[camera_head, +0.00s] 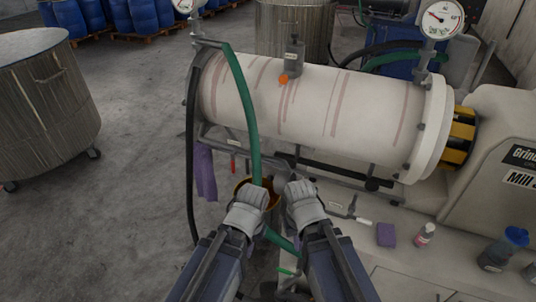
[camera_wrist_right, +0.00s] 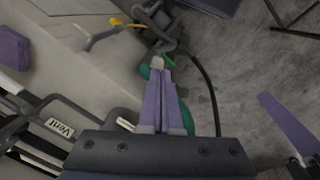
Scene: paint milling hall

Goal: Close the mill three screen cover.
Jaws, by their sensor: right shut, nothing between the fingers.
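I cannot pick out a screen cover for certain in either view. My right gripper (camera_head: 299,184) is in front of the cylinder, below its lower edge. In the right wrist view the right gripper (camera_wrist_right: 158,64) has its fingers together and empty, over a green hose and dark metal fittings. My left gripper (camera_head: 260,190) is just left of it, by a yellow-rimmed bucket; its fingers are too unclear to read.
A green hose (camera_head: 242,105) runs down the cylinder's left part. A purple sponge (camera_head: 386,235), a small bottle (camera_head: 425,234) and a blue-capped container (camera_head: 503,249) stand on the ledge at right.

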